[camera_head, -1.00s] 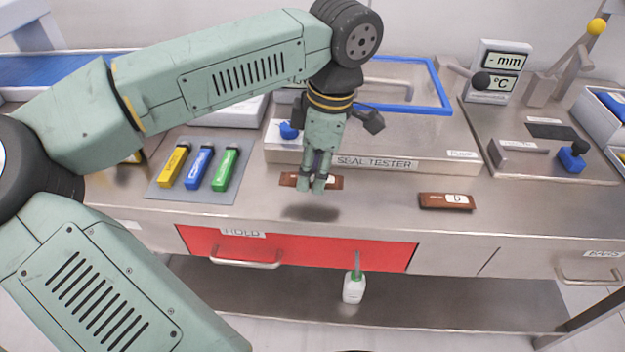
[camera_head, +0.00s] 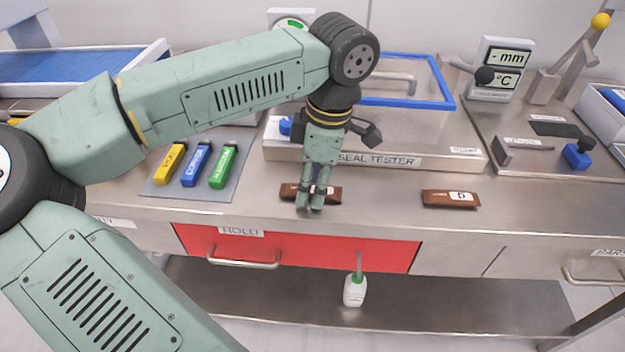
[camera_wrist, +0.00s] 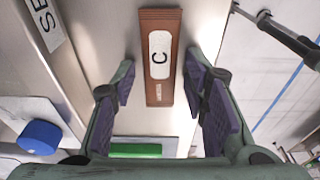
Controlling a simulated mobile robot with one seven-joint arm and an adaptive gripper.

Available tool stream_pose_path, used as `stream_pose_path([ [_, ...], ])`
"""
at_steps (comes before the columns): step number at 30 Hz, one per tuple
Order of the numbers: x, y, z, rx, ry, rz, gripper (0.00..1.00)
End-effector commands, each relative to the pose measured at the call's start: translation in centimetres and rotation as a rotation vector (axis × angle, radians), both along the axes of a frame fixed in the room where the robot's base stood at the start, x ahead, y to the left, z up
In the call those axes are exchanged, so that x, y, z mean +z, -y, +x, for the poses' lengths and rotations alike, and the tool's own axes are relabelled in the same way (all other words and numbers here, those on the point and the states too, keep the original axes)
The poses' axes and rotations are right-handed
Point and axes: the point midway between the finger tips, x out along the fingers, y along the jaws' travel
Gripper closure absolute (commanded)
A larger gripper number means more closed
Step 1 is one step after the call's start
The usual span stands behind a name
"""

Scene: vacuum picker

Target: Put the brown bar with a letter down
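A brown bar (camera_head: 331,194) with a white label lies at the counter's front, below the seal tester; in the wrist view the bar (camera_wrist: 160,90) shows the letter C. My gripper (camera_head: 310,203) points down over it and hides its middle. In the wrist view my gripper (camera_wrist: 159,85) is open, its purple pads on either side of the bar with a visible gap at each side. The bar looks flat on the counter. A second brown bar (camera_head: 435,198), marked D, lies to the right, apart from the gripper.
The seal tester (camera_head: 455,165) stands just behind. Yellow (camera_head: 171,163), blue (camera_head: 197,165) and green (camera_head: 223,167) bars lie on a grey mat (camera_head: 225,193) at left. A red drawer front marked HOLD (camera_head: 330,250) is below the counter. Bare counter separates the brown bars.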

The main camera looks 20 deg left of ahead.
Motion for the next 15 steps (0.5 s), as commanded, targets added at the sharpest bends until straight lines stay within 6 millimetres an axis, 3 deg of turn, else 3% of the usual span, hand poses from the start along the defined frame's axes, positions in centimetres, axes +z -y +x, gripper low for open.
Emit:
stream_pose_path([
  [11, 0.2, 0.0, 0.0, 0.000, 0.000, 0.000, 0.54],
  [15, 1.9, 0.2, 0.1, 0.000, 0.001, 0.000, 0.54],
])
